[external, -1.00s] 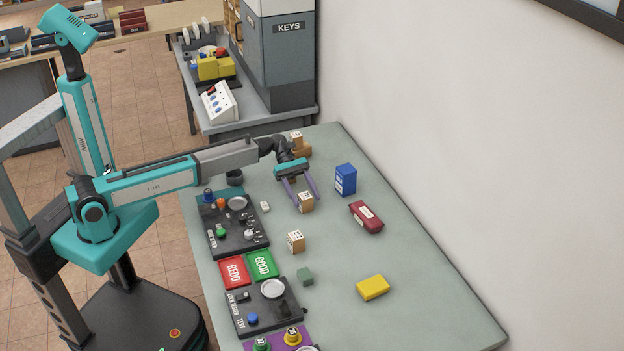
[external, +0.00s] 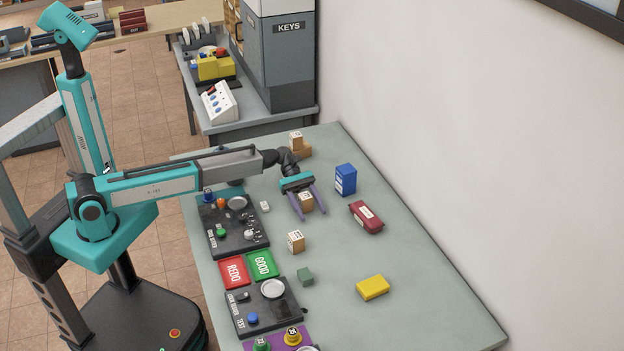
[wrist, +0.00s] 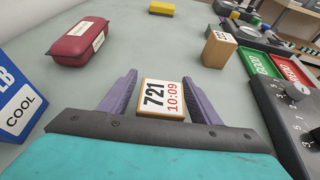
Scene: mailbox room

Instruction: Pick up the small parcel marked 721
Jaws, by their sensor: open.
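The small parcel marked 721 (wrist: 160,98) is a tan box with a white label that reads 721 and 10:09. It stands on the table between the two purple fingers of my gripper (wrist: 160,90) in the wrist view. The fingers are spread, with a gap showing on each side of the parcel near the finger bases. In the external view the parcel (external: 306,202) sits between the fingers of my gripper (external: 310,215), partly covered by one finger.
A blue box (external: 346,180) and a dark red parcel (external: 366,217) lie to the right. Another tan parcel (external: 296,241) stands nearer, beside a green block (external: 306,277) and a yellow block (external: 373,287). Dark control panels (external: 236,243) line the left edge. The table's right front is clear.

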